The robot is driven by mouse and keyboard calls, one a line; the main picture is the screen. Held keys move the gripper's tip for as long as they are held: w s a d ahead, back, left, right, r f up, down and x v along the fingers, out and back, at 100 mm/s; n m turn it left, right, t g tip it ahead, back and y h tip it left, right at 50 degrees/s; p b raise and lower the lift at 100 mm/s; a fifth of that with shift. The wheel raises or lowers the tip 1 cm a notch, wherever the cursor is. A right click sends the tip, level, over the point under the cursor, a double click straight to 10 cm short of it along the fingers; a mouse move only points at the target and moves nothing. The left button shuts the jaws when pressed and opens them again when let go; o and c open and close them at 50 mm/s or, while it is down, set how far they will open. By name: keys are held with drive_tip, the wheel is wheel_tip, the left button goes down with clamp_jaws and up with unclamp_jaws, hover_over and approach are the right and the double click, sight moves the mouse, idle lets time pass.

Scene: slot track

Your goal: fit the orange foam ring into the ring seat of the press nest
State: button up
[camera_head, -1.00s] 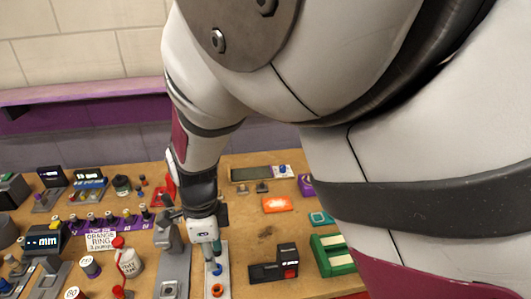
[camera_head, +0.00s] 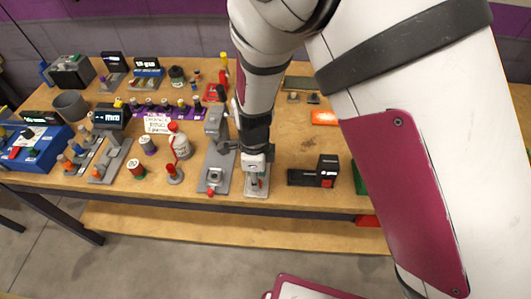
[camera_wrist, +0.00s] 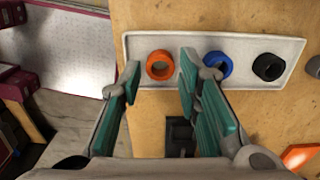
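The orange foam ring (camera_wrist: 160,65) lies at the left end of a pale tray (camera_wrist: 225,43) in the wrist view, beside a blue ring (camera_wrist: 217,65) and a black ring (camera_wrist: 268,66). My gripper (camera_wrist: 158,72) is open, its teal-padded fingers on either side of the orange ring and nothing visibly held. In the head view my gripper (camera_head: 257,178) is above the tray (camera_head: 250,192) and hides the rings. The grey press nest (camera_head: 214,177) stands just left of the tray, with a square block and a round opening near its front.
A red-capped white bottle (camera_head: 180,145) and a small red-topped piece (camera_head: 174,173) stand left of the press. A black box with a red button (camera_head: 318,175) sits right of the tray. The bench's front edge is close to the tray.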

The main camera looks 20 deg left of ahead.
drive_tip(key=shift+f, duration=0.75)
drive_tip(key=c, duration=0.5)
drive_tip(key=shift+r, duration=0.1)
drive_tip(key=shift+r+p, duration=0.7)
drive_tip(key=r+p, duration=0.1)
drive_tip(key=s+r+p, duration=0.1)
drive_tip(key=shift+s+d+r+p, duration=0.15)
drive_tip(key=shift+s+r+p, duration=0.05)
drive_tip(key=shift+r+p, duration=0.1)
drive_tip(key=s+d+p, duration=0.1)
drive_tip(key=s+p, duration=0.2)
drive_tip(key=s, duration=0.1)
drive_tip(key=s+d+p, duration=0.1)
drive_tip(key=s+p, duration=0.2)
drive_tip(key=s, duration=0.2)
drive_tip(key=s+d+r+p, duration=0.1)
drive_tip(key=s+p, duration=0.2)
drive_tip(key=s, duration=0.2)
drive_tip(key=shift+s, duration=0.15)
drive_tip(key=shift+f, duration=0.1)
